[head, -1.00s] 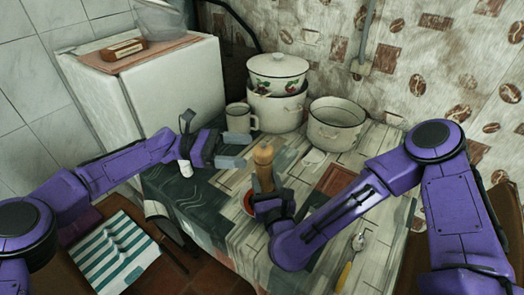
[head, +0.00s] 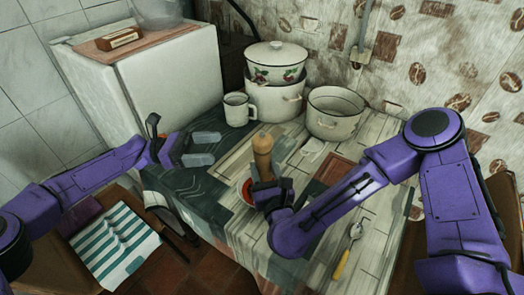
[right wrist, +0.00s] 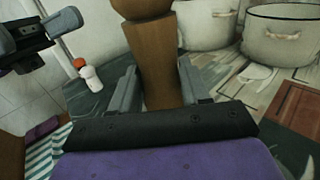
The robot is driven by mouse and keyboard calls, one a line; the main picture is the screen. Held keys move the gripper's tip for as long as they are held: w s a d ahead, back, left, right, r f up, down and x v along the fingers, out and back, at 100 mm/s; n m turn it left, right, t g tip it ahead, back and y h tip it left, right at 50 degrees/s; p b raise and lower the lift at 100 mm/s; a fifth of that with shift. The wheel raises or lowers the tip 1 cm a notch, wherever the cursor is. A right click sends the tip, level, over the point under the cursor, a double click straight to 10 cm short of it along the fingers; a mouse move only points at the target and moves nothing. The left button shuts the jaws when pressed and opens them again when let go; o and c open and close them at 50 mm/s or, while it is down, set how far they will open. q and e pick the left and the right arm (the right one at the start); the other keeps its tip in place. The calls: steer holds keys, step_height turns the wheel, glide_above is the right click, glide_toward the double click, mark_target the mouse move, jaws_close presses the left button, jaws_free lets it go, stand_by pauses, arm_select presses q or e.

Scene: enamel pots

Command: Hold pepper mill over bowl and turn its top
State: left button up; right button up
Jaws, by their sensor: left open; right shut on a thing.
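The wooden pepper mill (head: 262,152) stands upright in my right gripper (head: 264,180). It also shows in the right wrist view (right wrist: 156,70), between my right fingers. The red-rimmed bowl (head: 246,191) is just left of and below the right gripper, partly hidden by it. I cannot tell whether the mill's base is directly over the bowl. My left gripper (head: 203,148) is open and empty, left of the mill and apart from it. Part of it shows at the upper left of the right wrist view (right wrist: 60,30).
A white mug (head: 237,109), a lidded pot stack (head: 275,98) and an open pot (head: 334,112) stand at the back. A spoon (head: 355,232) and yellow-handled utensil (head: 341,265) lie in front right. A white bottle with orange cap (right wrist: 91,78) stands on the left.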

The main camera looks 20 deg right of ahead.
arm_select(q)
steer(key=s+n+t+h, duration=0.2)
steer(key=s+n+t, duration=0.1)
steer(key=n+t+y, duration=0.2)
steer(key=t, duration=0.4)
glide_toward(268, 138)
steer(key=s+a, duration=0.1)
steer(key=shift+t+y, duration=0.3)
steer(key=shift+t, duration=0.3)
steer(key=x, duration=0.8)
steer(key=w+f+x, duration=0.1)
steer(key=x, duration=0.3)
steer(key=shift+a, duration=0.15)
steer(key=c, duration=1)
